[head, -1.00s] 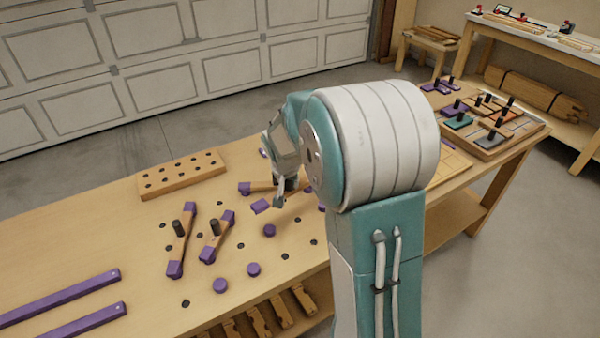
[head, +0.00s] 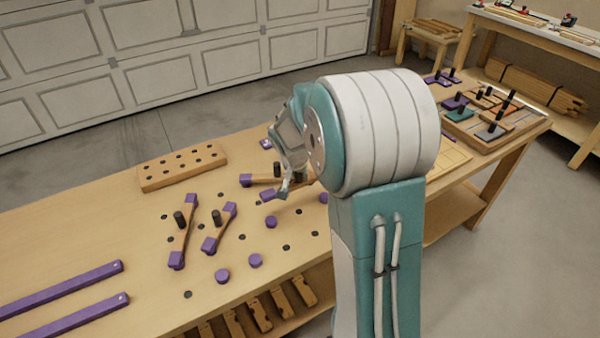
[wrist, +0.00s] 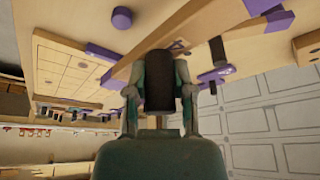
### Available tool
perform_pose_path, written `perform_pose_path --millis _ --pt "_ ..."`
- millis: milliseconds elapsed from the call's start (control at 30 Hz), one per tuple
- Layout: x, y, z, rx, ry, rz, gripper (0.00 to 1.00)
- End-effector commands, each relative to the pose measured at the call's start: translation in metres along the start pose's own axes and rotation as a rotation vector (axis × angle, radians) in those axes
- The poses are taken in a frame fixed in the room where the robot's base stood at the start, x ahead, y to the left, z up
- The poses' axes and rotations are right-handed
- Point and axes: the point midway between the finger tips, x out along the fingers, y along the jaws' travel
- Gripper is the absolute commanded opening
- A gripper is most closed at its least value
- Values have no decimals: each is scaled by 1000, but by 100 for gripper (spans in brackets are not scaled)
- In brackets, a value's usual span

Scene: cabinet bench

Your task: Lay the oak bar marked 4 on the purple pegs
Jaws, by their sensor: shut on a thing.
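My gripper (head: 287,190) is over the middle of the bench. In the wrist view its two fingers (wrist: 160,80) are shut on the black upright handle (wrist: 160,92) of an oak bar (wrist: 205,20). A purple end of this bar (head: 267,195) shows just left of the fingers in the head view; my gripper and arm hide most of the rest.
Two purple-ended oak bars with black handles (head: 183,232) (head: 219,228) lie left of the pegs. Another bar (head: 262,180) lies behind my gripper. A drilled block (head: 182,167) is at the back. Purple strips (head: 62,290) lie front left. Trays of handled pieces (head: 490,125) stand right.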

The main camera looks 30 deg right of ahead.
Motion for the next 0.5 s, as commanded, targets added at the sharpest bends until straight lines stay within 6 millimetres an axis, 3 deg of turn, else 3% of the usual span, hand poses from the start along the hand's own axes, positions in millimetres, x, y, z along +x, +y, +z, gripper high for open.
perform_pose_path --millis 500 --pt "43 1 17 0 -2 0 0"
